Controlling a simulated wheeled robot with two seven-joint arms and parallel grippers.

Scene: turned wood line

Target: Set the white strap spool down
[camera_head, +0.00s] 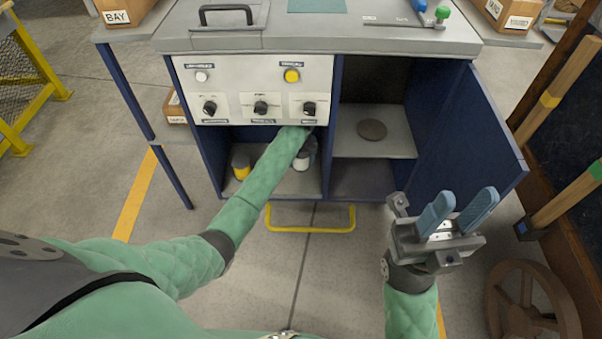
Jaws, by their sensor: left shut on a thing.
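The white strap spool (302,162) is in the left lower bay of the cabinet, low over the bay floor (295,187). I cannot tell whether it touches the floor. My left arm reaches into this bay under the control panel. My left gripper (309,149) is mostly hidden by its own forearm and the panel, and is shut on the white spool. My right gripper (457,213) is outside the cabinet at the right, open and empty, its two blue fingers pointing up.
A yellow and dark spool (241,166) stands in the same bay, to the left. The control panel (255,88) overhangs the bay. The right bay's shelf (372,146) holds a dark disc (372,129). Its blue door (470,135) stands open. A yellow handle (310,229) juts out below.

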